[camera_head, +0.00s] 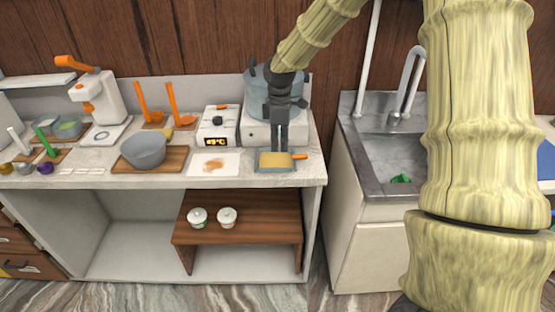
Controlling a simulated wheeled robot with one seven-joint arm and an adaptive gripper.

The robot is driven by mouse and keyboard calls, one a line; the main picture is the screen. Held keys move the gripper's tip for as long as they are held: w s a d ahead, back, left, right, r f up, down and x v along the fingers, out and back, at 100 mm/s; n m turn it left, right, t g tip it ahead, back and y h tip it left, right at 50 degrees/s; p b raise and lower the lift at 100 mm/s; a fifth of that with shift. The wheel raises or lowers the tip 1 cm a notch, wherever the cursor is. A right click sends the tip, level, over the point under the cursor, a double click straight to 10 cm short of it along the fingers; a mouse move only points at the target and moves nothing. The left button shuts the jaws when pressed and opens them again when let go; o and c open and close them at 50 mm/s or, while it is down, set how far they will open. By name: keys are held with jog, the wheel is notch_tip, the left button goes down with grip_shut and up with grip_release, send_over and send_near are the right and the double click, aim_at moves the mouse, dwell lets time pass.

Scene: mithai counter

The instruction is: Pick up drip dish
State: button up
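A small shallow grey dish with a yellow inside (265,166), which looks like the drip dish, sits near the front edge of the counter, below the stove. A short orange handle or tab shows at its right side. My dark gripper (280,151) points straight down over the dish, with its fingertips at or just above its back part. The fingers look close together, but whether they grip the dish's rim is too small to tell.
A large blue-grey pot (259,95) stands on the white stove (257,133) behind my gripper. A stained white sheet (213,165) and a wooden board (177,160) with a grey bowl (144,149) lie to the left. The sink (393,150) is right, past a gap.

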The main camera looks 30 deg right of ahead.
send_near(280, 165)
jog(key=s+a+f, duration=0.1)
jog(key=s+a+p, duration=0.1)
jog(key=shift+s+a+f, duration=0.1)
jog(key=shift+s+f, duration=0.3)
jog(key=shift+s+f+p, duration=0.15)
jog(key=shift+f+p, duration=0.9)
jog(key=shift+f, duration=1.55)
grip_shut()
